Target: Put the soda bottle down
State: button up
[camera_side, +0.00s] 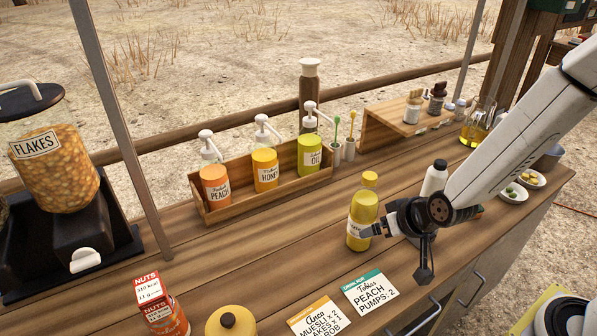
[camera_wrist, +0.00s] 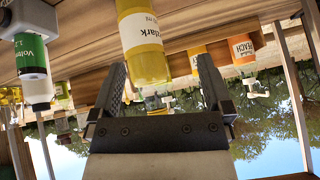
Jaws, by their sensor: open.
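A yellow bottle with a yellow cap and a pale label (camera_side: 361,212), which I take as the soda bottle, stands upright on the wooden counter (camera_side: 265,262). My gripper (camera_side: 397,252) is open just to its right, with one finger by the label in the side view. The wrist view looks upside down. There the bottle (camera_wrist: 145,40) shows between and beyond my open fingertips (camera_wrist: 162,68), with gaps on both sides. I see no finger clasping it.
A wooden box (camera_side: 262,196) with pump bottles stands behind. A white bottle (camera_side: 434,178) stands close behind my gripper; small bowls (camera_side: 513,194) are to the right. The counter left of the bottle is clear.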

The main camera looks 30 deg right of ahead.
jog(key=s+d+r+n+g, duration=0.2)
jog(key=s+d+r+g, duration=0.1)
jog(key=s+d, duration=0.3)
jog(key=shift+d+g, duration=0.9)
dwell(0.5)
